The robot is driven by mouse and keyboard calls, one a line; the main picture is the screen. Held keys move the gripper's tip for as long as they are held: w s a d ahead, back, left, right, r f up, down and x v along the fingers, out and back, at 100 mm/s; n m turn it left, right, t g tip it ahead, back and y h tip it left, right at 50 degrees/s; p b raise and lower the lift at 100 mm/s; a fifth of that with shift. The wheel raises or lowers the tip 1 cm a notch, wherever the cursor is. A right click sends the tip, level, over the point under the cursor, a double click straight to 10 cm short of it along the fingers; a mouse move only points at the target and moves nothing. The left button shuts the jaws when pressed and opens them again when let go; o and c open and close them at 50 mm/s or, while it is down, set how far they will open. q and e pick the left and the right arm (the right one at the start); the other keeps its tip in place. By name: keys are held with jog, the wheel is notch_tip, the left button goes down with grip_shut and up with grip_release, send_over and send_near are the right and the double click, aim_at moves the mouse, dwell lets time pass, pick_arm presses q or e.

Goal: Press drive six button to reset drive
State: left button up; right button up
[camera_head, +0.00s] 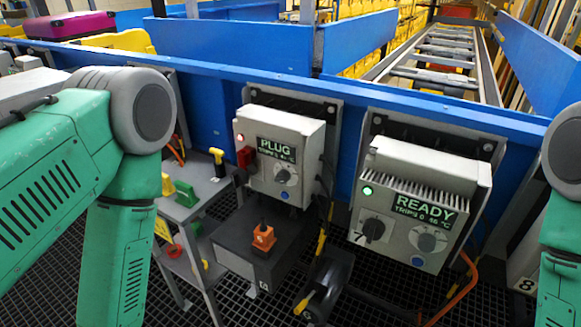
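My green arms show at the left and right edges. Both grippers are outside the view.
A grey stand (192,208) with yellow and green pieces is left of the PLUG box. A black box (235,262) with an orange plug (264,238) sits below it. An 8 label (526,285) is at right.

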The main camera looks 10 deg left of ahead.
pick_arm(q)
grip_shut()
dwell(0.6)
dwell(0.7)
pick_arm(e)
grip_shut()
